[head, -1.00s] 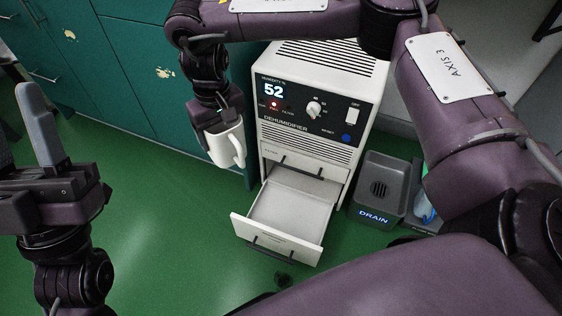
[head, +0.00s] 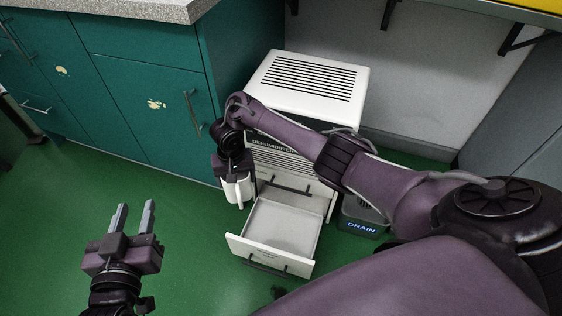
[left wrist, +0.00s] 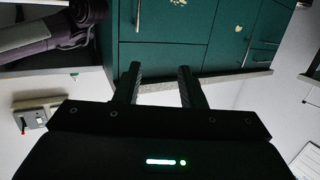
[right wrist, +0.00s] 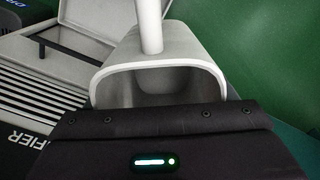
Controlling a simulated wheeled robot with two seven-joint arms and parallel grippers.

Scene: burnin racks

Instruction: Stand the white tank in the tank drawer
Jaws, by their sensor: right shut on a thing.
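The white tank (head: 240,189) hangs below my right gripper (head: 235,172), just left of the dehumidifier. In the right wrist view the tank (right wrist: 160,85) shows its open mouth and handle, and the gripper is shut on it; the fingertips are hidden. The tank drawer (head: 282,228) is pulled out at the bottom of the dehumidifier and looks empty. The tank is beside the drawer's left back side, apart from the drawer's floor. My left gripper (head: 133,217) is open and empty over the green floor; its two fingers (left wrist: 160,85) stand apart in the left wrist view.
The dehumidifier (head: 310,78) stands against the wall, its front partly hidden by my right arm. A grey drain tray (head: 362,217) sits right of it. Teal cabinets (head: 150,90) stand left. Green floor is free in front of the cabinets.

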